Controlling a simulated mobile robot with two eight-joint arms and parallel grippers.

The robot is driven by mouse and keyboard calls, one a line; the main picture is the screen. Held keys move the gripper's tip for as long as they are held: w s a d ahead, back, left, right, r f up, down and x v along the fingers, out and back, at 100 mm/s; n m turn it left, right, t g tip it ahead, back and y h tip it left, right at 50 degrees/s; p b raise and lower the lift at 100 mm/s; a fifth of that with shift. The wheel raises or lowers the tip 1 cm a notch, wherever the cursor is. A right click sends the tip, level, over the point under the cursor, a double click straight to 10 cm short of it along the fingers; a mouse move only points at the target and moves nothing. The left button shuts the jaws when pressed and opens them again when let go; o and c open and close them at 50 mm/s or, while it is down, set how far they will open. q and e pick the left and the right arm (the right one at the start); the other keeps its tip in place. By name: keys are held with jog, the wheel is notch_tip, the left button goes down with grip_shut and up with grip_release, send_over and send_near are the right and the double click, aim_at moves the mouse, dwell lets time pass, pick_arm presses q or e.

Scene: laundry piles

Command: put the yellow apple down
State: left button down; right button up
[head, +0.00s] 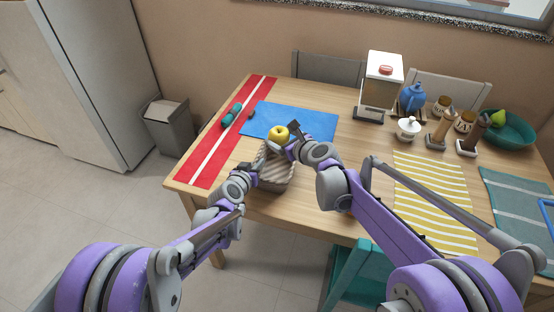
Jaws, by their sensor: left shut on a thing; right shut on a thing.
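The yellow apple (278,132) is at the far end of a lined basket (276,182), in front of the blue mat (310,121). My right gripper (284,145) is shut on the apple, reaching it from the right. The basket has a beige striped inside and stands on the wooden table near its front edge. My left gripper (255,172) is shut on the left rim of the basket. My grippers hide parts of the basket and the lower part of the apple. I cannot tell how far the apple is above the basket or mat.
A red runner (210,158) with a teal bottle-like item (232,115) lies at left. A dispenser (381,85), blue teapot (412,98), white sugar bowl (407,128) and teal bowl (512,132) stand at the back right. A yellow striped cloth (432,195) lies right. A teal chair (362,275) is in front.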

jog(key=shift+f, duration=3.35)
jog(key=shift+f, duration=0.55)
jog(key=o, duration=1.3)
jog(key=shift+c, duration=0.2)
